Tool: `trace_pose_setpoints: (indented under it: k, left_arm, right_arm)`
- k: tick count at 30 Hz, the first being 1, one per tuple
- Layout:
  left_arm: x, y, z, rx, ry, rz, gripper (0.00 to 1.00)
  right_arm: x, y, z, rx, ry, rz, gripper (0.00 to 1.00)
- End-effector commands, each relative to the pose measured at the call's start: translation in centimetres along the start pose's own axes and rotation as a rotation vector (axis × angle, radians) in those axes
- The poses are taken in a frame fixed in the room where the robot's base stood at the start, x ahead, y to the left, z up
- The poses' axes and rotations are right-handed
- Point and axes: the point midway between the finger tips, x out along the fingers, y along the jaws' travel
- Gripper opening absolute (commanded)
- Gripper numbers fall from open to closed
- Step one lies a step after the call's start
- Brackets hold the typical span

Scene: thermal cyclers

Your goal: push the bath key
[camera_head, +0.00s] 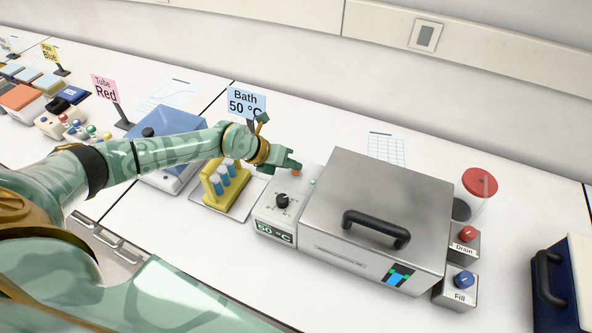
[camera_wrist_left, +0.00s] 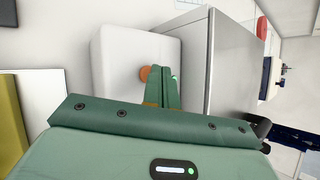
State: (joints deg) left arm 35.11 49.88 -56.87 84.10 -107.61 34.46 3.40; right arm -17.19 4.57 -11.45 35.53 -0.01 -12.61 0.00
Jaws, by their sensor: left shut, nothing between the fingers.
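The water bath (camera_head: 375,205) is a steel box with a black lid handle. A white control box (camera_head: 270,218) on its left carries a black knob (camera_head: 282,200), a display reading 50 °C (camera_head: 274,231), a small green light (camera_head: 312,182) and an orange key (camera_head: 296,173). My left gripper (camera_head: 295,166) is shut and empty, with its fingertips at the key. In the left wrist view the orange key (camera_wrist_left: 145,73) shows just left of the shut fingertips (camera_wrist_left: 163,68); whether they touch it I cannot tell. My right gripper is out of view.
A yellow rack (camera_head: 220,192) of blue-capped tubes stands left of the control box, under the "Bath 50 °C" sign (camera_head: 246,103). Red Drain (camera_head: 466,236) and blue Fill (camera_head: 462,282) buttons and a red-lidded jar (camera_head: 479,190) stand right of the bath.

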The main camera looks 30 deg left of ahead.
Motion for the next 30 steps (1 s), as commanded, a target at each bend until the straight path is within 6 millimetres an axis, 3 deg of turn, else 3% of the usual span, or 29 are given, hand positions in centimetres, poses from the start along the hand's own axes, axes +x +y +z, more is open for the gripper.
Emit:
trace_pose_setpoints:
  k: [30]
  left_arm:
    - [0.41, 0.32, -0.35, -0.001, 0.001, 0.001, 0.0]
  right_arm:
    - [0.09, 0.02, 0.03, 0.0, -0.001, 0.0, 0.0]
